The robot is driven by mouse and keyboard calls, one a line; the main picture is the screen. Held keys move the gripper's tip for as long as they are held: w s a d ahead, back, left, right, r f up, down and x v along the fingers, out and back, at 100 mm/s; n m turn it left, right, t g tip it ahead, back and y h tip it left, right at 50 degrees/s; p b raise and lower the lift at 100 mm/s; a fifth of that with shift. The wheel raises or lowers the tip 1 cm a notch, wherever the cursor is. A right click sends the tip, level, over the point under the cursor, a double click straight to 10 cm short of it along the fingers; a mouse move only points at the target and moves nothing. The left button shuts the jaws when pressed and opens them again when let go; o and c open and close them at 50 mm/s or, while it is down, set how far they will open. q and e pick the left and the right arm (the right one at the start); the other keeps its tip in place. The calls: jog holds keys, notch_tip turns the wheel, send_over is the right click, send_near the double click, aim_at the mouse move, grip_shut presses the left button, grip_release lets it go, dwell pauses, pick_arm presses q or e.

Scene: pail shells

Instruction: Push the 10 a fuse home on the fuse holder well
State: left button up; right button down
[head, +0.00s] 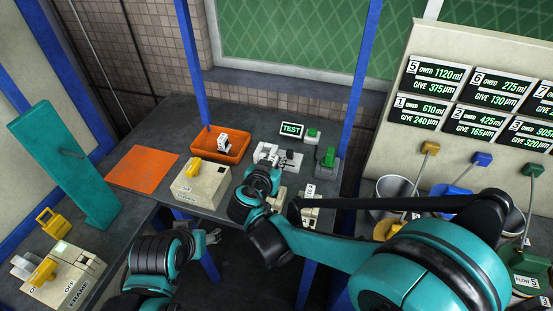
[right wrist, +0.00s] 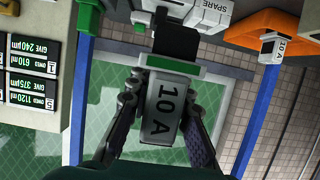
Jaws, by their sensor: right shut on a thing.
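My right gripper (right wrist: 160,100) is shut on the 10 A fuse (right wrist: 165,105), a grey block with a green band and black far end. In the head view my right gripper (head: 264,168) is over the near left side of the fuse holder (head: 292,160) and hides the fuse. My left gripper (head: 211,236) hangs in front of the table, apart from the holder; its jaws are too small to read.
An orange tray (head: 235,155) holds another fuse (head: 223,144), marked 10 A in the wrist view. A beige box with a yellow handle (head: 205,188), a TEST sign (head: 291,130) and a green-topped block (head: 327,160) stand nearby. An orange mat (head: 142,169) lies bare at left.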

jog(key=shift+f, duration=0.1)
jog(key=shift+f+b, duration=2.55)
jog(key=shift+f, duration=0.3)
jog(key=shift+f+b, duration=1.6)
jog(key=shift+f, duration=0.05)
jog(key=c, duration=1.3)
grip_release()
jog(key=shift+s+r, duration=0.1)
jog(key=v, duration=1.1)
jog(key=shift+s+r, duration=0.2)
jog(key=shift+s, duration=0.15)
jog(key=shift+a, duration=0.15)
